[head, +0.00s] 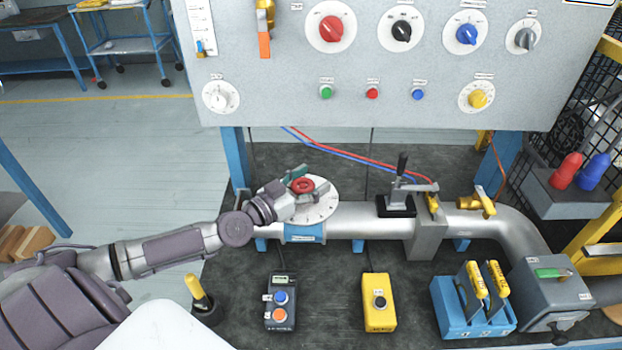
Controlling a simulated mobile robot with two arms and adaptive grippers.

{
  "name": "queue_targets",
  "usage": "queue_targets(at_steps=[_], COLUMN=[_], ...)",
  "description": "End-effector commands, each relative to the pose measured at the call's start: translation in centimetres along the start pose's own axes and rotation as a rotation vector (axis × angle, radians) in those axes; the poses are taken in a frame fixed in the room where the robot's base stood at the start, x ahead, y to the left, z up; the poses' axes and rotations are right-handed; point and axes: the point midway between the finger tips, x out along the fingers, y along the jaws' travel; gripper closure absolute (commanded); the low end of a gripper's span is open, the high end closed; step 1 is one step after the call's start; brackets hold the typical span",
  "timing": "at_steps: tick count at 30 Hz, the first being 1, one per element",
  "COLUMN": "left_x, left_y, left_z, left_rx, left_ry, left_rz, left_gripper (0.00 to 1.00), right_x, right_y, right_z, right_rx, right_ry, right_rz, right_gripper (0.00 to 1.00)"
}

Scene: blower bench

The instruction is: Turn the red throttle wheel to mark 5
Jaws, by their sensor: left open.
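The red throttle wheel (302,186) sits on a round white dial plate (318,211) on top of the silver pipe, at the middle of the bench. Marks run round the plate's edge, but they are too small to read. My left gripper (298,181) is at the wheel from the left, with its fingers open. One teal finger pad shows beyond the wheel. I cannot tell whether the fingers touch the wheel. The gripper and wrist cover the left part of the plate. My right gripper is not in view.
A silver pipe (358,217) runs right, with a black-handled clamp (397,200) and a yellow valve handle (482,201). In front stand a two-button box (281,304), a yellow button box (379,304) and a blue lever block (450,312). A knob panel (275,100) stands behind.

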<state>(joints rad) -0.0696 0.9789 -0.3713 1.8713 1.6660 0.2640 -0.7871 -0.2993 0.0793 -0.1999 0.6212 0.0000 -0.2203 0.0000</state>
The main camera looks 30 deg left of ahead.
Motion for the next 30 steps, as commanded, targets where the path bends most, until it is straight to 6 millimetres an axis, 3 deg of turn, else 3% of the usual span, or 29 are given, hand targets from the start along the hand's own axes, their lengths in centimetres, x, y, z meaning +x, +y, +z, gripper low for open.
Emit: queue_targets(at_steps=[8, 17, 30], left_x=[0.15, 0.13, 0.09], left_y=[0.0, 0.01, 0.04], left_z=[0.03, 0.03, 0.12], left_rx=[0.0, -0.001, -0.001], left_ry=[-0.001, 0.0, -0.002], left_rz=[0.0, 0.0, 0.001], left_gripper=[0.31, 0.79, 0.85], right_x=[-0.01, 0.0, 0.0], right_y=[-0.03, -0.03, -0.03], right_z=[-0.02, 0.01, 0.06], right_rx=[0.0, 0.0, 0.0], right_ry=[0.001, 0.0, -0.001], right_rz=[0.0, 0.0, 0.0], right_gripper=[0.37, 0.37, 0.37])
